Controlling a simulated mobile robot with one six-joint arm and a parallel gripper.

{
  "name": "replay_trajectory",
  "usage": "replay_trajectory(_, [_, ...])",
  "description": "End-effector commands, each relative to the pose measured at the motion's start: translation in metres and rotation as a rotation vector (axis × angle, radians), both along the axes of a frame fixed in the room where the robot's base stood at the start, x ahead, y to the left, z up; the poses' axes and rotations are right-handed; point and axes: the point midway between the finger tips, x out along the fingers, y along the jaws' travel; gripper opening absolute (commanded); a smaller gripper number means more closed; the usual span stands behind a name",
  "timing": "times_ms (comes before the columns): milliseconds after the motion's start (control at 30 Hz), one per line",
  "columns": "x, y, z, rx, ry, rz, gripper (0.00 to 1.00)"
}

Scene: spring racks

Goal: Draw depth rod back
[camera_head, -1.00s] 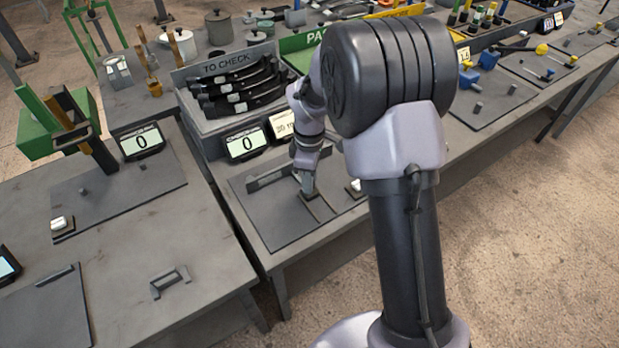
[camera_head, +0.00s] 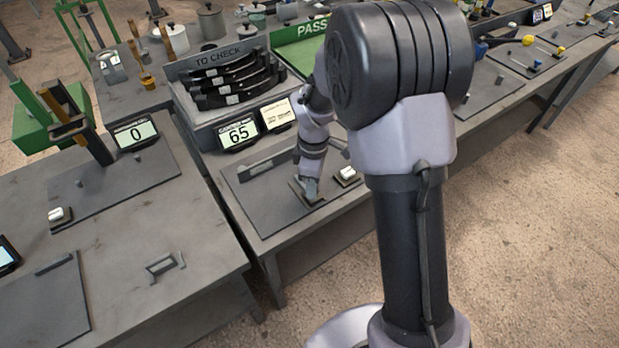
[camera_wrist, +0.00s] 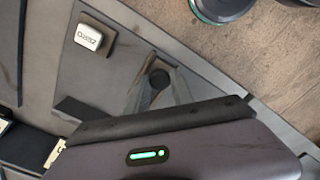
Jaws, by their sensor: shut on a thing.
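My gripper (camera_head: 307,190) is low over the grey plate (camera_head: 262,208) on the middle bench, its fingers around a small dark round knob (camera_wrist: 158,79), which I take to be the end of the depth rod. The wrist view shows this knob between the two fingertips (camera_wrist: 160,90); the rest of the rod is hidden by my gripper.
A TO CHECK rack (camera_head: 222,57) with several black curved parts stands behind the display. A green PASS tray (camera_head: 297,52) is to its right. On the left bench, another display (camera_head: 136,132) reads 0. The left bench front holds a small grey bracket (camera_head: 163,266).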

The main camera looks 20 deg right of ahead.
Motion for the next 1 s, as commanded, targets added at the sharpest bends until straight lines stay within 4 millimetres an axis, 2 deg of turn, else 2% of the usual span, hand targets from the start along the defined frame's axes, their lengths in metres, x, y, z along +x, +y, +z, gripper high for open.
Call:
replay_trajectory(233, [-0.005,-0.001,-0.002,0.0,0.013,-0.003,0.0])
replay_trajectory(267, [-0.005,-0.001,-0.003,0.0,0.015,-0.003,0.3])
replay_trajectory(367, [-0.005,-0.001,-0.002,0.0,0.013,-0.003,0.5])
replay_trajectory(633, [-0.003,-0.001,-0.002,0.0,0.009,-0.002,0.5])
replay_trajectory(733, [-0.003,-0.001,0.006,0.0,0.008,-0.002,0.5])
replay_trajectory(867, [-0.002,-0.001,0.041,0.0,0.004,-0.003,0.5])
replay_trajectory(1000, [-0.002,-0.001,0.092,-0.001,0.005,-0.003,0.5])
